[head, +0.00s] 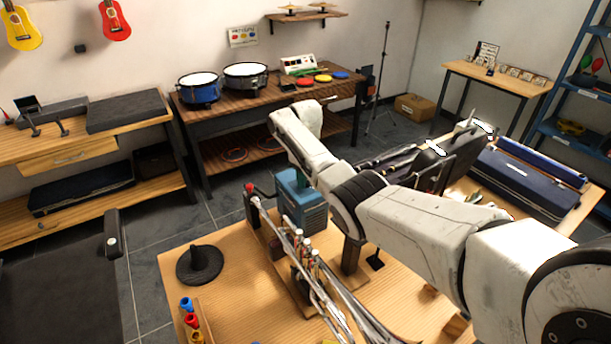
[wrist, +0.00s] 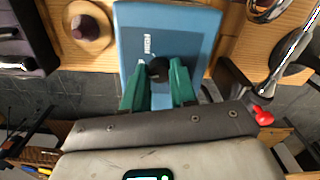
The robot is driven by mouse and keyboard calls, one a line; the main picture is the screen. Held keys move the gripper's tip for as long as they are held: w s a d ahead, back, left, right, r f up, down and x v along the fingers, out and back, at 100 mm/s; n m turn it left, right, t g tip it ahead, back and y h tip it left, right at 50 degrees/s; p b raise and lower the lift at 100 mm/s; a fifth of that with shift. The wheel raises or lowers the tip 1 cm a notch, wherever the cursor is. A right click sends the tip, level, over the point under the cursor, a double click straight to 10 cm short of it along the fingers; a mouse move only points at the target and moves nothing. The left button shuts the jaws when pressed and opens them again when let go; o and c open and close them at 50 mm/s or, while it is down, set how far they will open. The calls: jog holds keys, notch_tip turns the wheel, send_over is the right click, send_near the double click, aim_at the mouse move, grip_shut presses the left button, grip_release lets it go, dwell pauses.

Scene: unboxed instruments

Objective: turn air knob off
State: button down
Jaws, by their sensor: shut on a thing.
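The air unit is a blue box (head: 299,205) on the wooden table, partly hidden behind my arm in the head view. In the wrist view its blue face (wrist: 140,24) has a label and a dark, round knob (wrist: 158,69). My gripper (wrist: 158,80) has two green fingers, one on each side of the knob, and is shut on it. The knob's pointer or setting cannot be made out.
Long metal instruments (head: 294,247) lie beside the blue box. A black round stand (head: 200,264) and coloured cups (head: 190,320) are at the table's left. A drum bench (head: 228,109) stands behind. A tan round object (wrist: 96,40) is left of the box in the wrist view.

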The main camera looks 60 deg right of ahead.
jog(key=shift+w+m, duration=0.1)
jog(key=shift+m, duration=1.4)
jog(key=c, duration=0.9)
grip_release()
jog(key=shift+r, duration=0.1)
notch_tip(320, 180, up, 11)
jog(key=b, duration=0.1)
jog(key=shift+f, duration=0.2)
